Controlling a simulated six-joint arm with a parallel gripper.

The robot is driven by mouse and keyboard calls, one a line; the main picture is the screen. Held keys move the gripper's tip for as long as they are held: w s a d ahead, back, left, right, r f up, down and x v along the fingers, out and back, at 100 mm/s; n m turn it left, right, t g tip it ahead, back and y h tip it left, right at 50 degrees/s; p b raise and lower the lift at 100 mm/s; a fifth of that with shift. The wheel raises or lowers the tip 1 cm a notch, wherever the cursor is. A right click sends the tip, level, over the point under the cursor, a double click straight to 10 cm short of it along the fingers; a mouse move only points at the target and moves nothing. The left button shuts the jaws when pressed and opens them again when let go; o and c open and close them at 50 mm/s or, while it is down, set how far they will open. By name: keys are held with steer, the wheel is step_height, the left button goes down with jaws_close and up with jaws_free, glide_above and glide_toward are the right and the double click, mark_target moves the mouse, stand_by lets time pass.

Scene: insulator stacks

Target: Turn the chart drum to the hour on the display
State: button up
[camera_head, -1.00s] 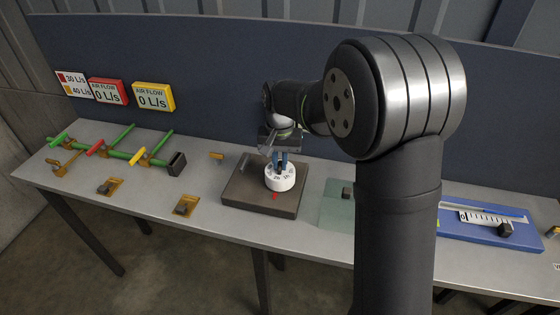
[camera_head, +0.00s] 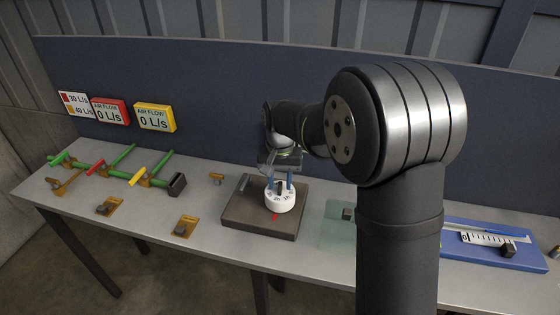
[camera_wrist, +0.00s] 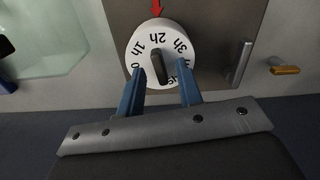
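The chart drum (camera_head: 280,201) is a white round dial on a dark brown square plate (camera_head: 245,222). The fingers hide some marks. In the head view my gripper (camera_head: 279,181) is at the drum. No display with an hour is visible.
Red (camera_head: 110,112) and yellow (camera_head: 155,117) air-flow displays read 0 L/s on the back panel. Green pipes with coloured levers (camera_head: 118,172) stand at the left. A grey upright bar (camera_wrist: 240,62) stands on the plate beside the drum. A blue slider board (camera_head: 490,246) lies right.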

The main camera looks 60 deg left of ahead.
mark_target(280, 186)
step_height(280, 186, up, 17)
stand_by(0.4)
steer(key=shift+f, duration=0.15)
stand_by(0.3)
step_height(280, 186, down, 17)
steer(key=shift+f, duration=0.2)
stand_by(0.4)
steer(key=shift+r, duration=0.1)
